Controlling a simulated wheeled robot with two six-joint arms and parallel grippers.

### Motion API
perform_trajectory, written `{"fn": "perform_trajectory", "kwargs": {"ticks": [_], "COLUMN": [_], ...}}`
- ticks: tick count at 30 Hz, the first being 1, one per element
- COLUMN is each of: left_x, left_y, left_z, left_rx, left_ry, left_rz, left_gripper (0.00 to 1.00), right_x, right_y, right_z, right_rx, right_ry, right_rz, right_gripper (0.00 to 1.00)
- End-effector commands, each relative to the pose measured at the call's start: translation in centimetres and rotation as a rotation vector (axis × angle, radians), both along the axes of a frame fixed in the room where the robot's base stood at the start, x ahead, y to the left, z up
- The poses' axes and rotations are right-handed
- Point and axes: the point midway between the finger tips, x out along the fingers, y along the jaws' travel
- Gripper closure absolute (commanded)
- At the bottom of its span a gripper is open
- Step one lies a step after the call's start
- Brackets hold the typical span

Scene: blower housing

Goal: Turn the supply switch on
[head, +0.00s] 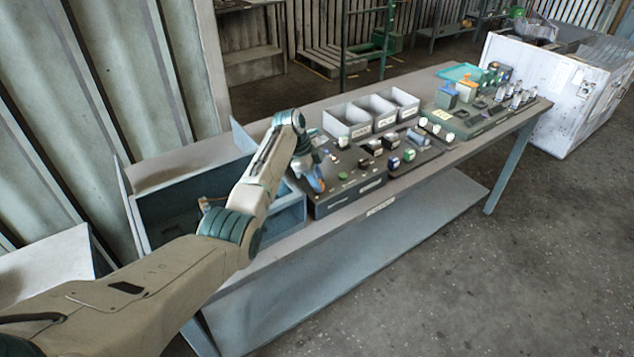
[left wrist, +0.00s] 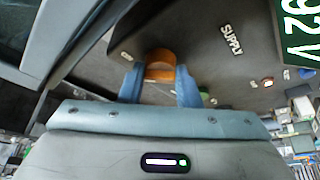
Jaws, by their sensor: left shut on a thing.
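The supply switch is an orange-brown knob (left wrist: 160,66) on a dark panel, near the white SUPPLY lettering (left wrist: 232,40) in the left wrist view. My left gripper (left wrist: 160,88) has its two blue fingers on either side of the knob and is shut on it. In the head view my left gripper (head: 316,180) is at the left part of the dark panel box (head: 350,203), with a bit of orange at its fingers. Small white marks lie around the knob; I cannot read them. My right gripper is not in view.
Grey bins (head: 349,128) stand behind the panel. A blue-grey open box (head: 290,218) stands left of it on the table. More devices (head: 462,120) stand to the right.

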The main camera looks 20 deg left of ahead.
Motion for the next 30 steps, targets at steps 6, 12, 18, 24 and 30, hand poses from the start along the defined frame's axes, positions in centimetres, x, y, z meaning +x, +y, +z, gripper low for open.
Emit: {"fn": "perform_trajectory", "kwargs": {"ticks": [6,12,18,24,30], "left_x": [0.1,0.1,0.0,0.0,0.0], "left_y": [0.1,0.1,0.1,0.0,0.7], "left_z": [0.1,0.1,0.1,0.1,1.4], "left_rx": [0.001,0.002,0.001,0.001,0.000], "left_ry": [-0.002,-0.002,-0.001,0.000,-0.004], "left_rz": [-0.007,-0.007,-0.006,-0.006,-0.006], "left_gripper": [0.93,0.93,0.49,0.49,0.49], "right_x": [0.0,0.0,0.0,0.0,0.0], "right_y": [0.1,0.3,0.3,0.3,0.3], "right_z": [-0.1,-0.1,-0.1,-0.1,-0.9], "right_rx": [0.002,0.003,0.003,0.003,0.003], "right_ry": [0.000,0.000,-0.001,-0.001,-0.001], "right_rz": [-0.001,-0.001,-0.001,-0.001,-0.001], "right_gripper": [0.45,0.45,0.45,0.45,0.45]}}
